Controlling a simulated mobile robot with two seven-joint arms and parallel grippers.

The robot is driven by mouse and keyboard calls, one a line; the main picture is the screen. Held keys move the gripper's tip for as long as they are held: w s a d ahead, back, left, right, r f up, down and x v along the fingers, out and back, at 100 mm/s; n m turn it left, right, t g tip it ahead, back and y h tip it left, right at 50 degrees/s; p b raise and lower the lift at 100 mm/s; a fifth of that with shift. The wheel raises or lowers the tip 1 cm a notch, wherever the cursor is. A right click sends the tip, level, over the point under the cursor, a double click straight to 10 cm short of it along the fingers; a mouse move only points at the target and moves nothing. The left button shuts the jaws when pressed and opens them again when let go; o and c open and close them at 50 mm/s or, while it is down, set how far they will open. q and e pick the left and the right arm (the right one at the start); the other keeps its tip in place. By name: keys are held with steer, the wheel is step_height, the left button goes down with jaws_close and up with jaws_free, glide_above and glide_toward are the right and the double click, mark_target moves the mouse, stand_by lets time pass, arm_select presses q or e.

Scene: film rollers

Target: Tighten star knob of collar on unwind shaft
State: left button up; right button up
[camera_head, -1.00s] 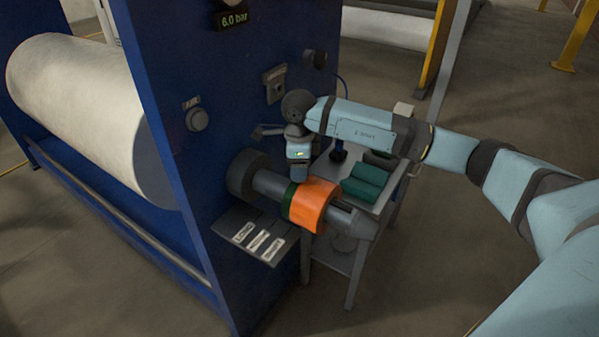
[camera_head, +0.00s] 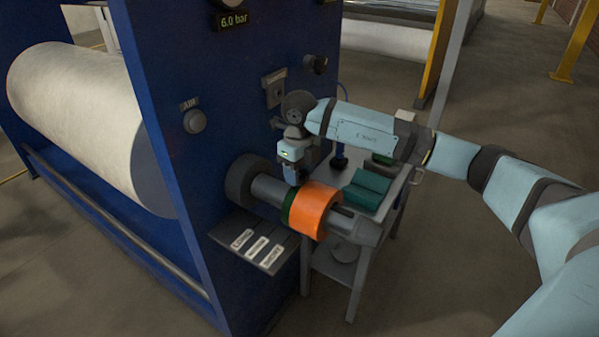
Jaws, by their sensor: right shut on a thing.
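The grey unwind shaft (camera_head: 269,188) sticks out from the blue machine panel toward the lower right. An orange ring (camera_head: 317,211) with a dark green band (camera_head: 289,207) on its panel side sits around it. I cannot tell which part is the collar. My right gripper (camera_head: 293,179) points down just above the shaft, beside the green band. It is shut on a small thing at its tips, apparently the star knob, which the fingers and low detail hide. My left gripper is out of view.
A dark round hub (camera_head: 245,179) sits at the shaft's panel end. A small labelled shelf (camera_head: 232,224) juts out below. A large white roll (camera_head: 85,125) is at left.

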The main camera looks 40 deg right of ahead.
stand_by(0.3)
steer(key=o, duration=0.9)
steer(key=shift+r, duration=0.25)
step_height(320, 180, up, 13)
steer(key=shift+r+b, duration=0.2)
steer(key=shift+b, duration=0.65)
